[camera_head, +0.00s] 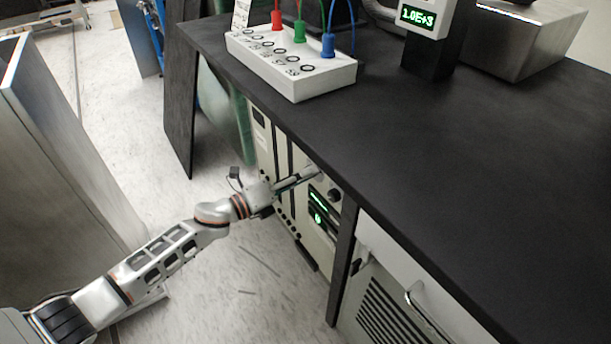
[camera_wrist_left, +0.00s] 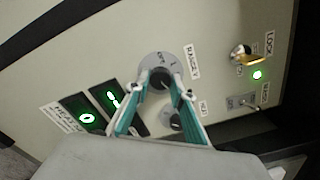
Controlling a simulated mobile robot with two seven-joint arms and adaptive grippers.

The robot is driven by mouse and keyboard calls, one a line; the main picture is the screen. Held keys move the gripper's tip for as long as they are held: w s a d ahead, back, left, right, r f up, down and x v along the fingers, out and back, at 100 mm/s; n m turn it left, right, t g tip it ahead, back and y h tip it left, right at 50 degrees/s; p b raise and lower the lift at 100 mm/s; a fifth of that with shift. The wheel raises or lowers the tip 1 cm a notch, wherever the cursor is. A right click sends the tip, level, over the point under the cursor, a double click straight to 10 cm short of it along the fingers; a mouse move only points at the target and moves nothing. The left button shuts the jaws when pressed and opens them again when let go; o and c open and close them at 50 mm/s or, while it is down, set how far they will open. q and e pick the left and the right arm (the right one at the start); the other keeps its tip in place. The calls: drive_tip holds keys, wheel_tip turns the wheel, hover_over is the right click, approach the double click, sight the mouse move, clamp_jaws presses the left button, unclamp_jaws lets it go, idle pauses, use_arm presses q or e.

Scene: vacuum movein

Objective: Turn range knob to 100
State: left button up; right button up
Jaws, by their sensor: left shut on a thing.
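The range knob (camera_wrist_left: 160,78) is a dark knob on a round grey dial in the left wrist view, beside a label that appears to read RANGE. My left gripper (camera_wrist_left: 163,88) has its two teal-padded fingers closed on the knob, one on each side. The dial markings are too small to read surely. In the head view my left gripper (camera_head: 314,175) reaches the front panel of the cream rack unit under the counter, and its fingers hide the range knob there. My right gripper is not in view.
Two green-lit displays (camera_wrist_left: 100,106), a lower knob (camera_wrist_left: 175,122), a key lock (camera_wrist_left: 241,53) and a toggle switch (camera_wrist_left: 248,103) share the panel. The black counter (camera_head: 440,135) overhangs it. On top stand a white terminal box (camera_head: 300,75) and a readout showing 1.0E+3 (camera_head: 417,17).

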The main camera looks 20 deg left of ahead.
use_arm(q)
drive_tip(key=shift+a, duration=0.1)
idle(0.4)
drive_tip(key=o, duration=1.1)
drive_tip(key=v, duration=1.2)
